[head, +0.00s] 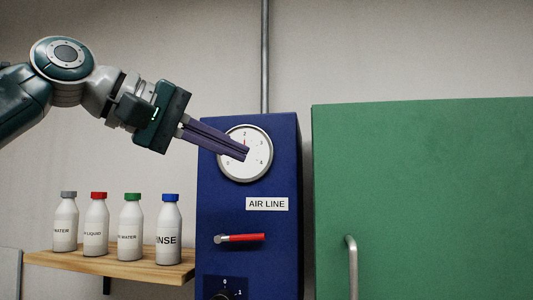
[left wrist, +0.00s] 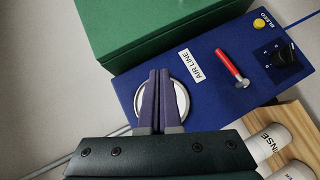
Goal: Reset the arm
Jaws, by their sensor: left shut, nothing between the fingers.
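My left arm comes in from the left in the head view. My left gripper (head: 245,154) is shut and empty, its purple fingers together. In the head view the fingers overlap the lower left of the round white gauge (head: 257,165) on the blue air line box (head: 220,270). I cannot tell whether they touch it. In the left wrist view the fingers (left wrist: 159,72) also cover the middle of the gauge (left wrist: 182,100). My right gripper is not in view.
A red lever (head: 246,238) and a dark dial (head: 225,289) are below the gauge. A green cabinet (head: 420,190) with a handle (head: 352,268) stands at right. Several white bottles (head: 168,230) stand on a wooden shelf (head: 90,268) at lower left. A yellow button (left wrist: 259,24) shows in the left wrist view.

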